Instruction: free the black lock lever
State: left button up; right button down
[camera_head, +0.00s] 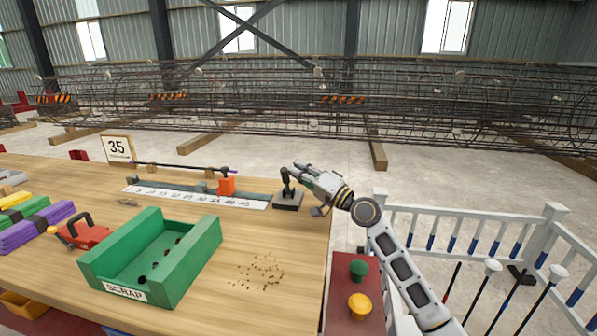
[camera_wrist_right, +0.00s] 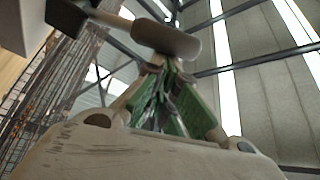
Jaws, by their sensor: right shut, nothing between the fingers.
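The black lock lever (camera_head: 287,184) stands upright on a small dark base block (camera_head: 288,202) near the table's far right edge. My right gripper (camera_head: 300,172) is beside the lever's upper part, coming in from the right. Its fingers are shut with nothing between them. I cannot tell whether they touch the lever. In the right wrist view my fingers (camera_wrist_right: 161,70) come together just below a dark rounded bar (camera_wrist_right: 167,38), which appears to be the lever's top. My left gripper is not in view.
A ruler strip (camera_head: 195,196) with a rod and orange block (camera_head: 227,186) lies left of the lever. A green scrap tray (camera_head: 207,245) stands in front. Green and yellow buttons (camera_head: 359,304) sit right, near a white railing (camera_head: 470,222).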

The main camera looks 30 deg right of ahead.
dwell(0.3)
jog(key=shift+v, duration=6)
